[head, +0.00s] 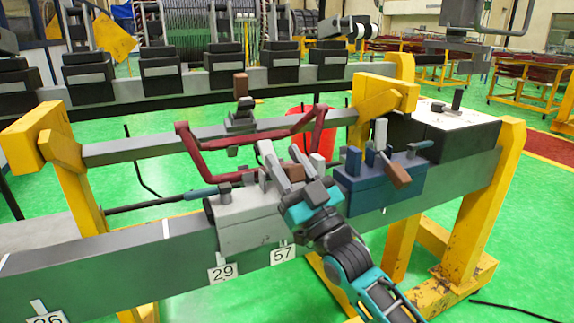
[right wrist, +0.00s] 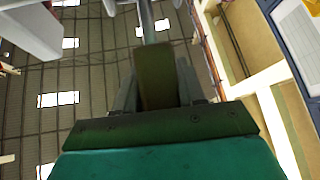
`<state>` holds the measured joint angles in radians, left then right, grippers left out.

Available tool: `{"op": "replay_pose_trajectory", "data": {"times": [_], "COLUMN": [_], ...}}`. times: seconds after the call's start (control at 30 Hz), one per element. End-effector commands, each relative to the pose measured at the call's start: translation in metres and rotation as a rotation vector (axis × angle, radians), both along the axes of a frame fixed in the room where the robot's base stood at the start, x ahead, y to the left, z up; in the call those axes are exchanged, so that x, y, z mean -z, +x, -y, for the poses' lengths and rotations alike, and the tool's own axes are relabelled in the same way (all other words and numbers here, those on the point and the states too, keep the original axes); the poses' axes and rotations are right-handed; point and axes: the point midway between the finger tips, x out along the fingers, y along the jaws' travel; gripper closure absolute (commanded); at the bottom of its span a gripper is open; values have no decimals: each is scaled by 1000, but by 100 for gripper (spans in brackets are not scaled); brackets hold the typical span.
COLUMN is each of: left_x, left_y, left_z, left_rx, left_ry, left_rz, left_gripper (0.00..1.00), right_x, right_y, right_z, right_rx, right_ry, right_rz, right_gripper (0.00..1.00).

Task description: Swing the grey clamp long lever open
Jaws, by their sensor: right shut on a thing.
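The grey clamp (head: 247,224) is a pale box on the front beam, just left of the blue clamp. A lever with a teal grip (head: 201,193) points left from its top. My right gripper (head: 284,164) is at the clamp's right end, with pale fingers pointing up. In the right wrist view it is shut on an olive-brown lever grip (right wrist: 155,75) at the end of a grey rod (right wrist: 146,20). In the head view my gripper hides most of this held lever, so its angle is hard to tell. My left gripper is not in view.
The blue clamp (head: 378,188) stands close to the right of my gripper, with a brown paddle (head: 396,174) leaning out. A dark red bent frame (head: 192,152) spans behind the clamps. Yellow posts (head: 487,200) bound the rig on the right.

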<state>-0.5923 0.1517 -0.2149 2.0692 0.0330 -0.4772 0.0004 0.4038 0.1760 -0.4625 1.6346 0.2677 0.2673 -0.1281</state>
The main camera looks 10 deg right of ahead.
Motion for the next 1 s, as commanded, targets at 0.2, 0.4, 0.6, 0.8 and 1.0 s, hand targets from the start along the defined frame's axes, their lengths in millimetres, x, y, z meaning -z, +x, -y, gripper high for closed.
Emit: {"op": "replay_pose_trajectory", "data": {"times": [0.2,0.4,0.6,0.8,1.0], "left_x": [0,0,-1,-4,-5], "left_y": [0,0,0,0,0], "left_z": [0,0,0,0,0], "left_rx": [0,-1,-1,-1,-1], "left_ry": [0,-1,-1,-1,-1], "left_rz": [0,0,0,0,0], "left_gripper": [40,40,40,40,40], "right_x": [0,0,7,29,54], "right_y": [0,0,-7,-34,-65], "right_z": [0,0,5,20,38], "right_rx": [0,0,1,1,0], "right_ry": [0,0,-1,-3,-3], "right_rz": [-1,-1,-3,-4,-5], "right_gripper": [42,40,40,40,40]}}
